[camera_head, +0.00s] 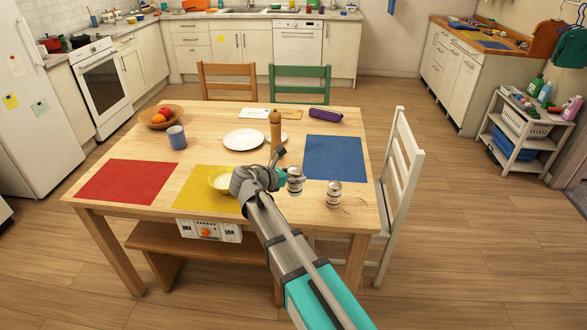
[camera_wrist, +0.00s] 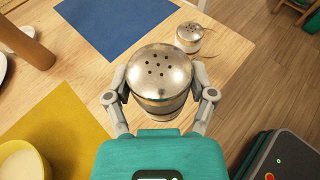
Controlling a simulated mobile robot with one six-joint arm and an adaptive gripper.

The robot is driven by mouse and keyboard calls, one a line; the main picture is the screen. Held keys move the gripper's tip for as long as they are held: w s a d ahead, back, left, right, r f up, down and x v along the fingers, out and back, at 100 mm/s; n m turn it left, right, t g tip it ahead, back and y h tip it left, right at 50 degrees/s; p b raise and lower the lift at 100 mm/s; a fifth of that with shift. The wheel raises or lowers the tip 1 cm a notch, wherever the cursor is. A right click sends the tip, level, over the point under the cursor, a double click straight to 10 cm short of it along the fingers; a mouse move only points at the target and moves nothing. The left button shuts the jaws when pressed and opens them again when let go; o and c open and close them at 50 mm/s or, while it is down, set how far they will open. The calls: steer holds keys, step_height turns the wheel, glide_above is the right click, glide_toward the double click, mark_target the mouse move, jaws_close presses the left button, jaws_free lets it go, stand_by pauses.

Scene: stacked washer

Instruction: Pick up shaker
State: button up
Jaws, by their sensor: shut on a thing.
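A metal-topped shaker (camera_wrist: 160,72) with holes in its lid sits between the two fingers of my gripper (camera_wrist: 161,98) in the wrist view. The fingers are shut on its sides. In the head view the held shaker (camera_head: 295,180) shows at the front of the wooden table, beside my gripper (camera_head: 288,178). A second, similar shaker (camera_head: 333,192) stands upright on the table to its right; it also shows at the upper right in the wrist view (camera_wrist: 189,37). I cannot tell whether the held shaker's base touches the table.
On the table (camera_head: 215,118) are a blue mat (camera_head: 334,157), a yellow mat (camera_head: 200,190) with a pale bowl (camera_head: 221,180), a red mat (camera_head: 130,181), a tall brown grinder (camera_head: 275,130), plates and a mug (camera_head: 177,137). A white chair (camera_head: 402,165) stands at the right edge.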

steer(key=s+r+p, duration=0.2)
steer(key=s+r, duration=0.1)
steer(key=s, duration=0.4)
steer(key=shift+s+d+r+p, duration=0.2)
steer(key=shift+s+d+p, duration=0.1)
steer(key=shift+s+d, duration=0.1)
stand_by(0.4)
